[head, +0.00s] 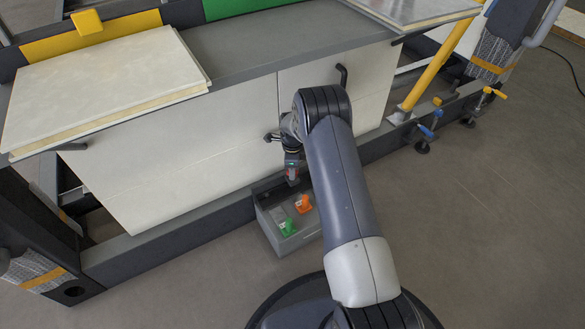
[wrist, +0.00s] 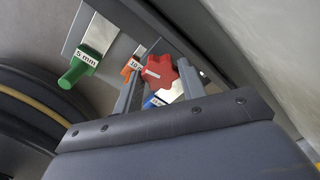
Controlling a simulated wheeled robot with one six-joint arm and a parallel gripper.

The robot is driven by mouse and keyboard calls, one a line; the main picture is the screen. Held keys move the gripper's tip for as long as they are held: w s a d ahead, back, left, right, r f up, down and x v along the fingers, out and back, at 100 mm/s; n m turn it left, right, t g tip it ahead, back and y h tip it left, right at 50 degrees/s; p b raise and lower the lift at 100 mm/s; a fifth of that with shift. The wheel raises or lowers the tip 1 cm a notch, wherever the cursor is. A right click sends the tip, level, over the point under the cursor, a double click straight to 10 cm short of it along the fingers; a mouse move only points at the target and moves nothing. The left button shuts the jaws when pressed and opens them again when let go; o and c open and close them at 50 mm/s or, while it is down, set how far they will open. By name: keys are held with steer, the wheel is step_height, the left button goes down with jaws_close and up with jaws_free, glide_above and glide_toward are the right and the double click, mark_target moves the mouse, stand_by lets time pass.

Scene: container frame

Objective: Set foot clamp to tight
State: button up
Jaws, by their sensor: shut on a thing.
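My gripper (head: 292,163) reaches down beside the front of the bench, above the small grey box. In the wrist view, its fingers stand on either side of a red star-shaped knob (wrist: 160,73) with a white mark, and they are shut on it. I cannot tell what the knob is fixed to. A clamp with a blue handle (head: 427,131) and one with a yellow handle (head: 493,93) stand at the frame's base on the right.
The grey box (head: 279,242) holds a green-handled piece marked 5 mm (wrist: 80,66), an orange-handled piece (head: 304,204) and a partly hidden blue piece (wrist: 155,101). The white panel (head: 190,135) rises close behind my gripper. Open floor (head: 480,230) lies to the right.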

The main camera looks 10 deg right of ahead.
steer(key=o, duration=1)
steer(key=shift+c, duration=0.2)
step_height(320, 180, up, 11)
steer(key=p, duration=0.4)
steer(key=shift+f, duration=0.2)
step_height(320, 180, down, 11)
steer(key=b, duration=0.4)
steer(key=shift+r, duration=0.1)
steer(key=shift+r+n, duration=0.1)
steer(key=shift+n, duration=0.2)
